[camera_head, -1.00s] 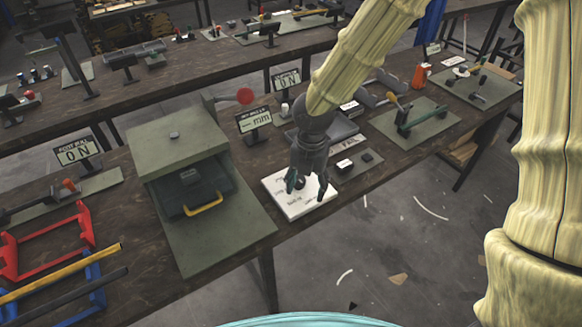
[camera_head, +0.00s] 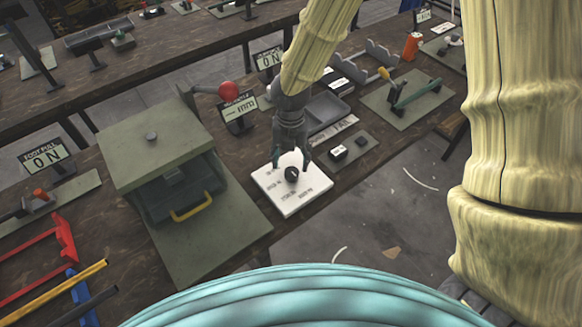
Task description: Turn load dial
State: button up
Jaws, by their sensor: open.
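The load dial is a black knob (camera_head: 292,174) on a white square plate (camera_head: 301,204) with dark printed labels around it. The plate lies on the dark wooden bench near its front edge. My gripper (camera_head: 291,163) hangs over the plate with its fingers spread, one to each side of the knob and a little behind it in the picture. The jaws are open and hold nothing. I cannot tell whether a fingertip touches the plate. The knob is in clear view; the exact setting it points to is too small to read.
Left of the plate stands a grey-green press box (camera_head: 158,140) with a yellow handle (camera_head: 192,205) and a red-ball lever (camera_head: 228,90). A display sign (camera_head: 239,107) stands behind. A green tool (camera_head: 416,93) stands farther right.

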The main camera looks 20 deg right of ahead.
aim_at(292, 172)
jog(key=shift+s+d+f+p, duration=0.15)
jog(key=shift+f+p, duration=0.2)
jog(key=shift+f, duration=2.2)
jog(key=c, duration=1)
